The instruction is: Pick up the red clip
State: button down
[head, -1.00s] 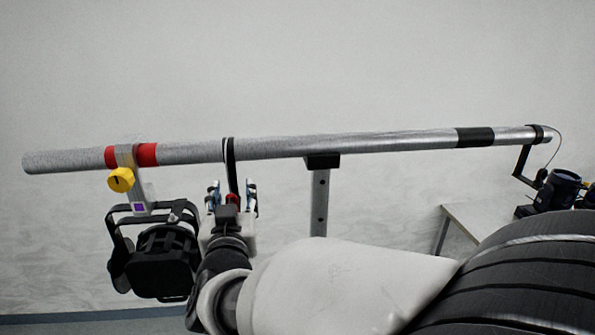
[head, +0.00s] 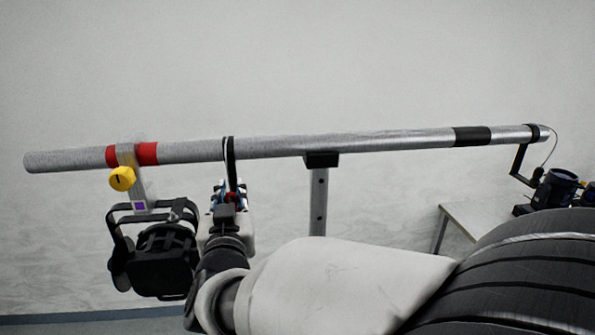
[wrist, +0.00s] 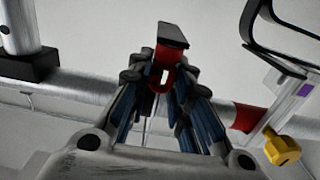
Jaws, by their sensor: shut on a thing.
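The red clip (head: 230,196) is at the lower end of a black strap (head: 231,165) looped over the silver bar. It is mostly hidden by my gripper in the head view. In the wrist view the red clip (wrist: 163,57) stands between the fingertips, with a black part at its upper end. My gripper (head: 229,190) is shut on it just below the bar. In the wrist view the blue-padded fingers of my gripper (wrist: 161,78) close in on both its sides.
The silver bar (head: 390,144) runs across the view on a post (head: 319,200). A black lamp (head: 160,262) hangs close left of my gripper by a clamp with a yellow knob (head: 122,179). A second lamp (head: 556,188) and a table (head: 470,220) are at right.

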aim_at(231, 192)
jog(key=shift+r, duration=0.15)
notch_tip(231, 192, up, 20)
jog(key=p, duration=0.4)
jog(key=shift+p, duration=0.3)
jog(key=shift+f+b, duration=5.65)
jog(key=shift+f, duration=2.15)
